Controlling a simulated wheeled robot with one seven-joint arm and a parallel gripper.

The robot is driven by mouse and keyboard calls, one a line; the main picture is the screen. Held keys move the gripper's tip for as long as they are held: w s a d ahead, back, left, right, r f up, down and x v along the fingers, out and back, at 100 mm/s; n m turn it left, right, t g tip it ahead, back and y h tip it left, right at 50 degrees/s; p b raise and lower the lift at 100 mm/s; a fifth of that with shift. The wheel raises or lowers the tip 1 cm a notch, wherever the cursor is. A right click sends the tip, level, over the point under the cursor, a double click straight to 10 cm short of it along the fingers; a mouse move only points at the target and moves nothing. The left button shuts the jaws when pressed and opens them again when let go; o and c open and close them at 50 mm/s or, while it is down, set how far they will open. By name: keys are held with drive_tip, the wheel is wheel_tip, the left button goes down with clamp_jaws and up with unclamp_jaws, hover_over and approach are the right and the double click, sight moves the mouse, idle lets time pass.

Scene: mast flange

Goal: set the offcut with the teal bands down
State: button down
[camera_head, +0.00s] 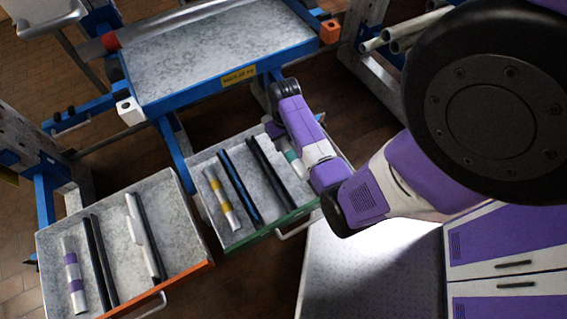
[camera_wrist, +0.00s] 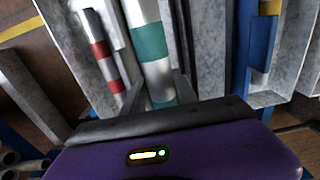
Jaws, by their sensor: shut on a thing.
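The offcut with the teal bands (camera_wrist: 150,42) is a pale round tube. In the wrist view it runs lengthwise between the two dark fingers of my gripper (camera_wrist: 161,88), which is shut on it. In the head view my gripper (camera_head: 282,138) is over the right side of the green-fronted drawer (camera_head: 238,230). The arm hides much of the offcut there, and a teal band (camera_head: 291,156) shows beside the wrist. I cannot tell whether the offcut touches the drawer floor.
A red-banded tube (camera_wrist: 104,50) lies left of the offcut in the wrist view. A yellow-banded tube (camera_head: 219,198) lies in the same drawer's left compartment, past the dark dividers (camera_head: 240,187). An orange-fronted drawer (camera_head: 180,287) holds a purple-banded tube (camera_head: 74,279). A blue-framed worktop (camera_head: 215,55) stands behind.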

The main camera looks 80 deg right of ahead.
sight(284, 166)
wheel_tip(284, 166, down, 14)
drive_tip(key=b, duration=0.3)
drive_tip(key=shift+f+b, duration=0.15)
drive_tip(key=shift+b, duration=0.15)
drive_tip(key=shift+f, duration=0.15)
drive_tip(key=c, duration=1)
unclamp_jaws()
drive_tip(key=shift+o, duration=0.2)
